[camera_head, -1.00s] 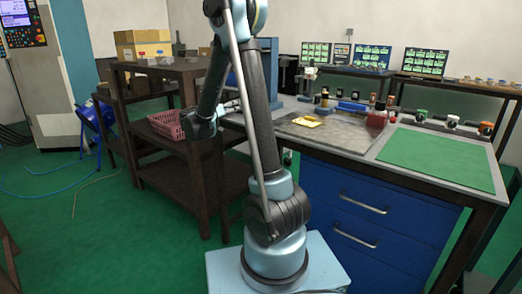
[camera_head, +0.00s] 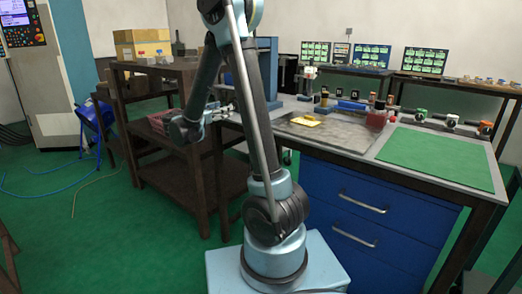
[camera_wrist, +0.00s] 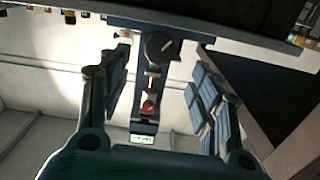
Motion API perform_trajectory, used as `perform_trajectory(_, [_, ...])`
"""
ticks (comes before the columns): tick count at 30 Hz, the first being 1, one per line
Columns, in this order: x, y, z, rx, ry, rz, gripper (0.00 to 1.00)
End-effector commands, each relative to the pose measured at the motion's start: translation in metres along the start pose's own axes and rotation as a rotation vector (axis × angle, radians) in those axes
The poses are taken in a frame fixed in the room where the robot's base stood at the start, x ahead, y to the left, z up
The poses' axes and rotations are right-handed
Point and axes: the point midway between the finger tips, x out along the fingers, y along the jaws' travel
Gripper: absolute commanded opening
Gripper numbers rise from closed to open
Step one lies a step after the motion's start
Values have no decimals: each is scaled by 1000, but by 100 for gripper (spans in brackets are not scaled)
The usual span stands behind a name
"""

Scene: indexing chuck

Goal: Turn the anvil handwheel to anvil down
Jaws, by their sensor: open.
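In the wrist view, a blue machine shows upside down or steeply tilted between my fingers. It carries a round dark knob with a pale pointer line (camera_wrist: 160,47), which may be the anvil handwheel, though I cannot be sure. A red part (camera_wrist: 148,107) and a small lit green display (camera_wrist: 144,139) lie below it in the picture. My gripper (camera_wrist: 160,88) is open, its fingers apart on either side of the machine and holding nothing. In the head view my gripper (camera_head: 225,109) is small, beside the blue machine (camera_head: 267,60), which my arm partly hides.
A dark shelf rack (camera_head: 165,80) stands left of the bench, with a red basket (camera_head: 157,122) partly behind my wrist. The bench holds a yellow piece (camera_head: 306,121), a green mat (camera_head: 440,158) and several small instruments.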

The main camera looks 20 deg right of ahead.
Motion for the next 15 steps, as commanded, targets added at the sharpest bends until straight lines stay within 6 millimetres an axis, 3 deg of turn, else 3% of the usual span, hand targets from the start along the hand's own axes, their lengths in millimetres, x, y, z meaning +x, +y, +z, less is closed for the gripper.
perform_trajectory(15, [-80, -1, 0, -1, 0, -3, 58])
